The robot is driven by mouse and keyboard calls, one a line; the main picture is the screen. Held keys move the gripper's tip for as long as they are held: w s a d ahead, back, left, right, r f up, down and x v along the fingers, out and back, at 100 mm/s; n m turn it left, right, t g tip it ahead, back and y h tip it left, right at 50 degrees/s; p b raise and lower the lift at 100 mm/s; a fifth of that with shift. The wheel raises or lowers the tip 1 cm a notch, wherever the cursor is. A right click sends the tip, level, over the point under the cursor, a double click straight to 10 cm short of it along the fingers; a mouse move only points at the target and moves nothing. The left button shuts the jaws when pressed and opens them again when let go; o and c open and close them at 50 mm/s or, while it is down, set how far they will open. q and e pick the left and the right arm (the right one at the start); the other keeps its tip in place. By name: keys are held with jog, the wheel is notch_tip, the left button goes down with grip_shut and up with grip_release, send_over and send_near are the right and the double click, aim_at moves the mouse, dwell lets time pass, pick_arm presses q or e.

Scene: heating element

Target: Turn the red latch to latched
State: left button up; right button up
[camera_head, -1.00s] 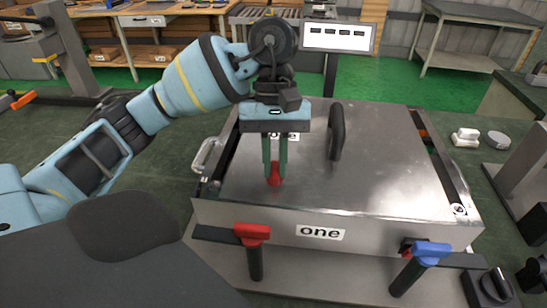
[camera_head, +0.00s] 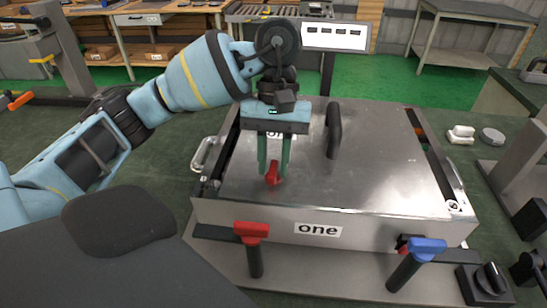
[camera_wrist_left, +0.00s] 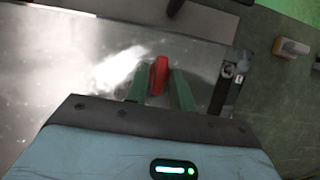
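A small red latch (camera_head: 272,174) stands on the metal lid (camera_head: 370,180), left of the black arched handle. The left gripper (camera_head: 274,168) points down at it. Its two green fingers are spread, one on each side of the latch, with small gaps beside it. In the left wrist view the red latch (camera_wrist_left: 158,76) shows upright between the fingertips. My right gripper is not in view. A red-topped clamp handle (camera_head: 251,232) stands at the front left of the box, away from the gripper.
The black arched handle (camera_head: 334,130) rises close to the right of my gripper. A blue-topped clamp handle (camera_head: 424,250) stands at the front right. A silver side handle (camera_head: 203,155) sticks out on the left. The lid's right half is clear.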

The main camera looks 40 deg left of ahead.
pick_arm(q)
jog(key=shift+o, duration=0.8)
